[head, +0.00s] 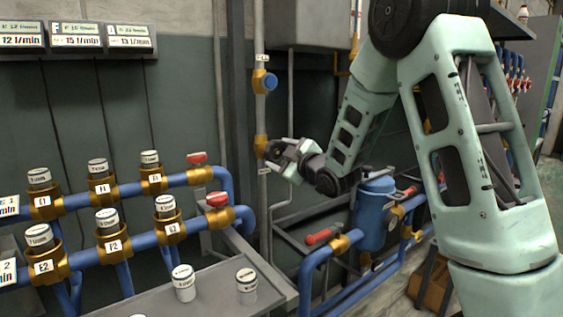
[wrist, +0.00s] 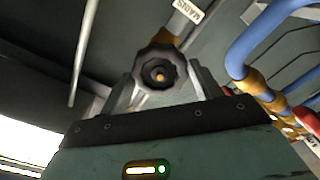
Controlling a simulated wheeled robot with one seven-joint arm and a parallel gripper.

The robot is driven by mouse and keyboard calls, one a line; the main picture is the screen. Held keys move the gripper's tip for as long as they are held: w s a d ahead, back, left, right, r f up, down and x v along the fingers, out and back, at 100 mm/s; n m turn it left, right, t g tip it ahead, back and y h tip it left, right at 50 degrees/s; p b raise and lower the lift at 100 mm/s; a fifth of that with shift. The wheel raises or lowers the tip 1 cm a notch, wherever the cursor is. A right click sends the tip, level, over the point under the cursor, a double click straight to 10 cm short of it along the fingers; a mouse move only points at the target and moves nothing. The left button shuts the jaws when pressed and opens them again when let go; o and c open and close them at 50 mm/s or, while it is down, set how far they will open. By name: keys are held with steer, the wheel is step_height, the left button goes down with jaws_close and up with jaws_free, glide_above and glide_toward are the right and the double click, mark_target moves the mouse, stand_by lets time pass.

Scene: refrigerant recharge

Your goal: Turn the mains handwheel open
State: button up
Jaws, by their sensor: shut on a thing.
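The mains handwheel (wrist: 160,72) is a dark, lobed knob with a brass centre. In the wrist view it sits between the two fingers of my gripper (wrist: 161,88), which is shut on it. A "MAINS" label (wrist: 188,11) shows just beyond the wheel. In the head view my gripper (head: 284,152) is at the brass valve (head: 261,146) on the vertical grey pipe. The handwheel is small and dark there, partly covered by the fingers. How far the wheel is turned cannot be told.
Blue pipes (head: 140,187) with brass fittings and capped canisters run at the left. A grey tray (head: 210,290) holds two loose canisters in front. A blue tank (head: 374,214) and a red-handled valve (head: 322,236) stand below my arm. A grey box (head: 308,22) hangs above.

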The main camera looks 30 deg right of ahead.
steer(key=shift+f, duration=0.1)
steer(key=shift+f+n+b, duration=0.1)
steer(key=shift+n+b, duration=0.2)
steer(key=shift+b, duration=0.3)
steer(key=shift+f+n+b, duration=0.1)
steer(key=shift+n+b, duration=0.75)
steer(key=shift+n, duration=0.25)
steer(key=shift+n+b, duration=0.85)
steer(key=shift+n, duration=0.25)
